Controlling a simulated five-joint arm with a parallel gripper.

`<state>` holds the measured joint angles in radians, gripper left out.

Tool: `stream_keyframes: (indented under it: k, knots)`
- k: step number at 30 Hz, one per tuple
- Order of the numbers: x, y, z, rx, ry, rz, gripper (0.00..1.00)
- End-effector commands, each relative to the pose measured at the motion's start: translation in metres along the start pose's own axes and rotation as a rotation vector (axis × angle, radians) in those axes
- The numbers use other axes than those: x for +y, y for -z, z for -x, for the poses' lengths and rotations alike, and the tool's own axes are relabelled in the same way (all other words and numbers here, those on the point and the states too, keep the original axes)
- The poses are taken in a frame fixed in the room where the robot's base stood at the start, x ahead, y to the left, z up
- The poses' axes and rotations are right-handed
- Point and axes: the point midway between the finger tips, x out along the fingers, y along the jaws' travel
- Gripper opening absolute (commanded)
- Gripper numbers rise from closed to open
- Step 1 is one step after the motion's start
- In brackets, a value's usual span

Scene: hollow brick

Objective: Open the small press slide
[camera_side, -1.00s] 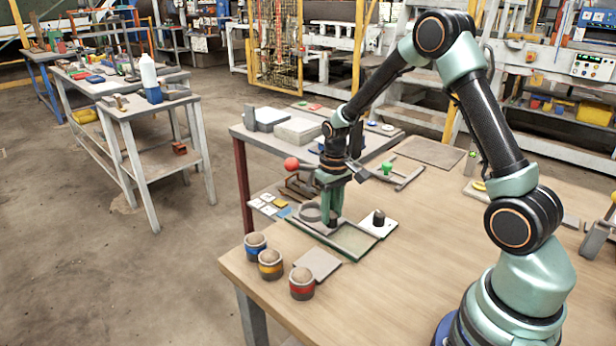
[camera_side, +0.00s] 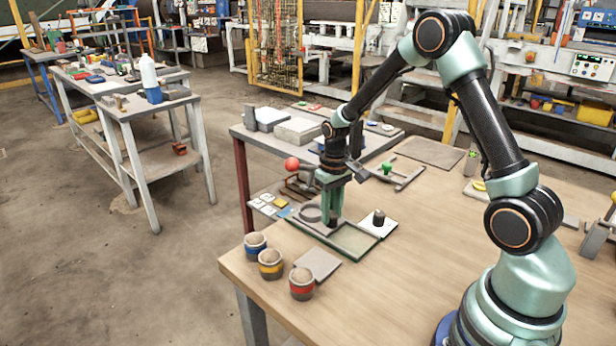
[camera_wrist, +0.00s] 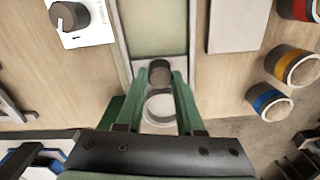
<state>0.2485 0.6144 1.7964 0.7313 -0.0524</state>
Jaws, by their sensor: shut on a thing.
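The small press slide is a light grey plate (camera_wrist: 141,67) with a dark upright knob (camera_wrist: 159,70) and a pale ring (camera_wrist: 158,106). It sits at one end of a long green-edged track (camera_side: 357,240) on the wooden table. The ring also shows in the side view (camera_side: 311,213), just left of my fingers. My gripper (camera_side: 333,224) points straight down at the plate. In the wrist view its two green fingers (camera_wrist: 160,76) are shut on the knob, one on each side. The fingers hide most of the knob in the side view. The track's pale bed beyond the plate is bare.
A white plate with a dark dial (camera_side: 379,219) lies right of the track. A flat grey plate (camera_side: 317,264) and three banded pots, blue (camera_side: 255,246), yellow (camera_side: 270,265) and red (camera_side: 302,284), stand near the front edge. A green-knobbed fixture (camera_side: 388,170) is behind. The table's middle is clear.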

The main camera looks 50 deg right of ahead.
Motion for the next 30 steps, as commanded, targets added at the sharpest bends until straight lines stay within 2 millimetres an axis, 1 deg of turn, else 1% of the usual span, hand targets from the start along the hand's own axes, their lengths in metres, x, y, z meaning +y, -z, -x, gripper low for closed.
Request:
stream_keyframes:
  k: [5,8,11,18,21,25,30]
  knots:
    - [0.001,0.0,0.001,0.002,0.0,-0.001,0.0]
    - [0.002,-0.007,0.001,0.002,0.0,-0.002,0.0]
    - [0.005,-0.022,0.002,0.001,0.0,-0.002,0.0]
    - [0.014,-0.063,0.002,0.004,0.0,-0.003,0.0]
    - [0.016,-0.075,0.002,0.004,0.0,-0.001,0.0]
    - [0.018,-0.083,0.002,0.005,-0.001,-0.001,0.0]
    - [0.018,-0.084,0.002,0.006,-0.001,-0.001,0.0]
